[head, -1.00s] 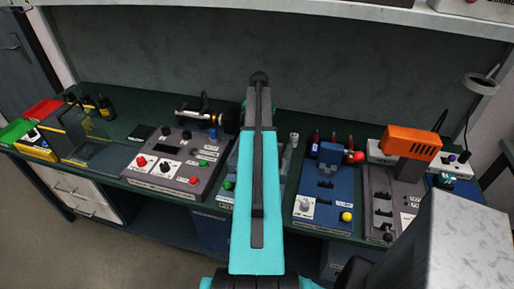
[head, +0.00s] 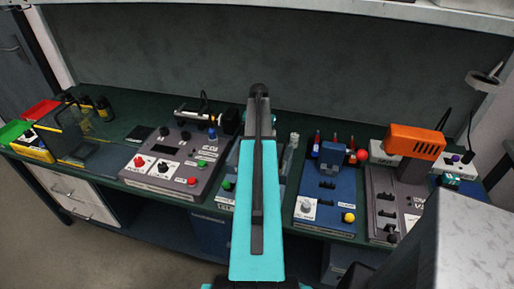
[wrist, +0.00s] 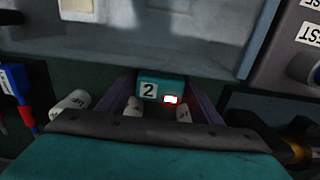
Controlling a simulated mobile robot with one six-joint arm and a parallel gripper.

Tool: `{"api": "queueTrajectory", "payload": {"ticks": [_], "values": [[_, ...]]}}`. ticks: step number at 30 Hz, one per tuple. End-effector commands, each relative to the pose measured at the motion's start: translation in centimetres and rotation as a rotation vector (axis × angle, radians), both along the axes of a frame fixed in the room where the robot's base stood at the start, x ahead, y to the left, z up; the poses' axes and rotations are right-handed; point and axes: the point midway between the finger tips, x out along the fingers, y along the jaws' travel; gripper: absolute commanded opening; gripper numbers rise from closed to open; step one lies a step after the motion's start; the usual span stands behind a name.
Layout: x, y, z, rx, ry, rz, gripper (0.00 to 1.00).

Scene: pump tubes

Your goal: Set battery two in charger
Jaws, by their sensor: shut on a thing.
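Battery two (wrist: 147,90) is a small teal block with a white "2" label and a lit red-white spot, in the middle of the wrist view. My gripper (wrist: 160,97) is shut on it, with a dark purple finger on each side. In the head view my arm hides the gripper and the battery. I cannot make out for sure which device is the charger. At the far right of the head view, a small teal block (head: 452,181) sits beside a white box with a purple knob (head: 455,160).
White cylinders (wrist: 70,105) lie close around the battery. A grey-blue tray (wrist: 150,45) is beyond it. A grey control panel (head: 175,160) stands left of my arm. A blue fixture (head: 327,195) and an orange-topped device (head: 413,140) stand right.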

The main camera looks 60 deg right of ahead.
Motion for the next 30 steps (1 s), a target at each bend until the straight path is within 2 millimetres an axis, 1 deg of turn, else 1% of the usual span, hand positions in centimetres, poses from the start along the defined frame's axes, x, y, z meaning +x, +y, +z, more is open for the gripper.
{"api": "queueTrajectory", "payload": {"ticks": [15, 16, 18, 19, 30], "values": [[0.02, 0.00, -0.51, -0.001, 0.000, 0.000, 0.26], [0.02, 0.01, -0.50, 0.000, 0.000, 0.000, 0.64], [0.02, 0.01, -0.48, 0.000, 0.000, 0.000, 0.76], [0.03, 0.01, -0.48, 0.000, 0.000, 0.000, 0.78], [0.04, 0.01, -0.24, 0.000, 0.000, 0.001, 0.78]]}}
